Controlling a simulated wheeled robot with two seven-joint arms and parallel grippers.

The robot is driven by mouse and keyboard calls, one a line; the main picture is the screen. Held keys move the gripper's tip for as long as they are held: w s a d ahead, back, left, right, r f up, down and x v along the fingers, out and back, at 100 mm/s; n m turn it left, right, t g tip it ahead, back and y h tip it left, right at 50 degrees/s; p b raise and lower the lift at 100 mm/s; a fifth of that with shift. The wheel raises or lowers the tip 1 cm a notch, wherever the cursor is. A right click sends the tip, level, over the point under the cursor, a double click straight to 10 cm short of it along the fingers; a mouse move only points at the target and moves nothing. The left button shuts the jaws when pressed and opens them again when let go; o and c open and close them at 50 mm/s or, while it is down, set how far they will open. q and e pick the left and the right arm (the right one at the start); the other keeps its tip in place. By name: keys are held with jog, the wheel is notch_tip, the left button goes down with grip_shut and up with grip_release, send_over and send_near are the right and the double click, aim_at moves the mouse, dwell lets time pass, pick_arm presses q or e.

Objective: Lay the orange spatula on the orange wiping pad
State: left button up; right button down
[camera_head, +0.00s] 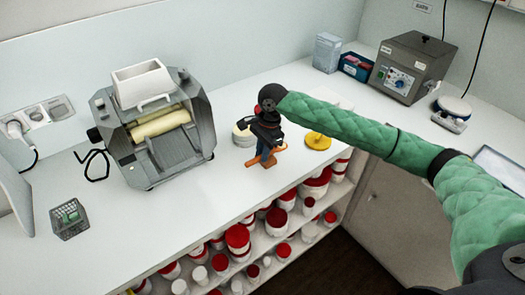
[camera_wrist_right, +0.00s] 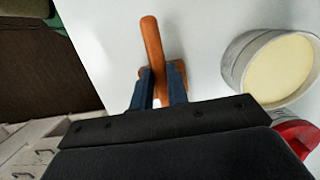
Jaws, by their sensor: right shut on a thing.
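My right gripper (camera_head: 264,152) points down over the counter near its front edge. It is shut on the orange spatula (camera_wrist_right: 151,42), whose rounded handle sticks out beyond the fingers (camera_wrist_right: 160,88) in the right wrist view. In the head view an orange strip (camera_head: 256,163) shows low at the fingertips. A flat orange piece (camera_wrist_right: 142,72) shows beside the fingers in the wrist view; I cannot tell whether it is the wiping pad or part of the spatula. The gripper hides much of this spot. My left gripper is not in view.
An open pot of cream (camera_wrist_right: 282,68) stands close beside the gripper; its rim also shows in the head view (camera_head: 243,137). A yellow round piece (camera_head: 318,141) lies to the right. The roller mill (camera_head: 160,150) stands left. The front counter between mill and edge is clear.

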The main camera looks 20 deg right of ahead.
jog(key=c, duration=1.8)
grip_release()
jog(key=shift+f, duration=0.1)
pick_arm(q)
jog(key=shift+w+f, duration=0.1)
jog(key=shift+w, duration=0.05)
pick_arm(e)
jog(key=o, duration=0.4)
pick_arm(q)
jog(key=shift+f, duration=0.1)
pick_arm(e)
jog(key=shift+o, duration=0.2)
pick_arm(q)
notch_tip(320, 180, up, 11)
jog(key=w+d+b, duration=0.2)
jog(key=b, duration=0.1)
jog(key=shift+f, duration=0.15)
pick_arm(e)
notch_tip(320, 180, up, 12)
jog(key=d, duration=0.2)
jog(key=shift+w, duration=0.4)
